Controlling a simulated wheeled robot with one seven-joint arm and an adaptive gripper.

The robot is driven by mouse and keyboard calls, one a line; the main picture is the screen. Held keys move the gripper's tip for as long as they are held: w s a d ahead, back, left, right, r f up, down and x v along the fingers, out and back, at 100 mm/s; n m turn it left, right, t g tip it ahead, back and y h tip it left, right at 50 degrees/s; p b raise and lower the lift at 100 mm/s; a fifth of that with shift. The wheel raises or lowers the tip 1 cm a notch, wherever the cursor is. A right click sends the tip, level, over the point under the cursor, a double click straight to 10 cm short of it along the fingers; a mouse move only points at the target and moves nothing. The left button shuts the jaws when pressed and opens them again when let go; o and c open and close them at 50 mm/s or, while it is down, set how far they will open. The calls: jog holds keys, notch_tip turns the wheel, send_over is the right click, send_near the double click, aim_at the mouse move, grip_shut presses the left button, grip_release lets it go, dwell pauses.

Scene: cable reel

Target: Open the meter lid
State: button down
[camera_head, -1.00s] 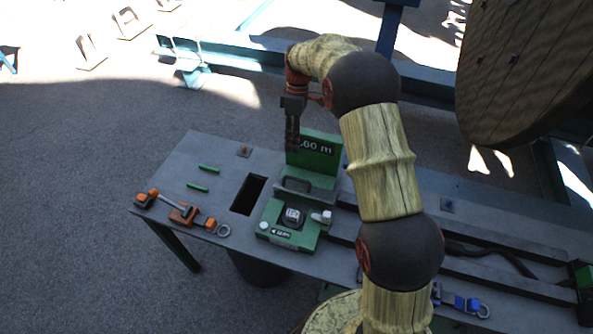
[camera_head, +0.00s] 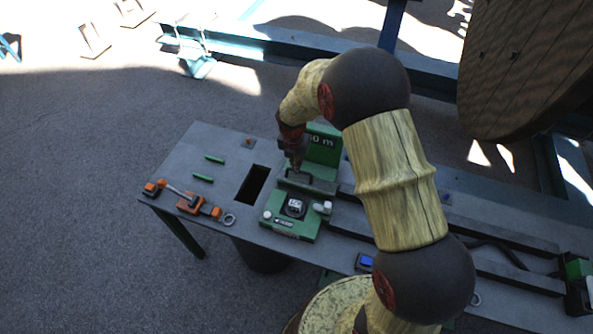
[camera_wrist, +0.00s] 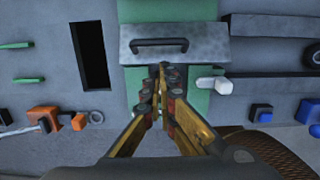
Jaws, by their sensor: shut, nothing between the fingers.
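The green cable meter (camera_head: 276,217) stands on the grey bench, with a round dial at its front. Its grey metal lid (camera_head: 325,188) lies behind the dial, in front of the green display panel, and carries a black bar handle. In the wrist view the lid (camera_wrist: 207,47) spans the green body, with the handle (camera_wrist: 160,42) along its middle. My gripper (camera_head: 296,166) is shut and empty, pointing down near the handle. In the wrist view my gripper (camera_wrist: 162,70) has its fingertips together, just below the handle in the picture. I cannot tell whether they touch the lid.
A white lever (camera_head: 322,207) sticks out right of the dial. A dark rectangular slot (camera_head: 252,185) lies left of the meter. Orange clamps (camera_head: 192,203) and green rods lie further left. Grey rails run right across the bench (camera_head: 180,165). The green display panel (camera_head: 325,152) rises behind the lid.

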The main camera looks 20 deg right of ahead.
aim_at(298, 182)
jog(key=f, duration=0.6)
jog(key=w+f, duration=0.1)
jog(key=f, duration=0.2)
jog(key=shift+d, duration=0.35)
jog(key=shift+w+d+r, duration=0.2)
jog(key=shift+w+r, duration=0.1)
dwell(0.4)
jog(key=shift+w+d+r+p, duration=0.45)
jog(key=shift+w+r, duration=0.05)
jog(key=shift+w, duration=0.1)
jog(key=shift+w+d+r, duration=0.25)
jog(key=shift+w+d, duration=0.25)
jog(key=shift+w, duration=0.25)
jog(key=shift+w+d+r, duration=0.25)
jog(key=shift+w+d, duration=0.25)
jog(key=shift+w, duration=0.2)
jog(key=shift+w+d, duration=0.35)
jog(key=shift+f, duration=0.1)
jog(key=shift+p, duration=0.3)
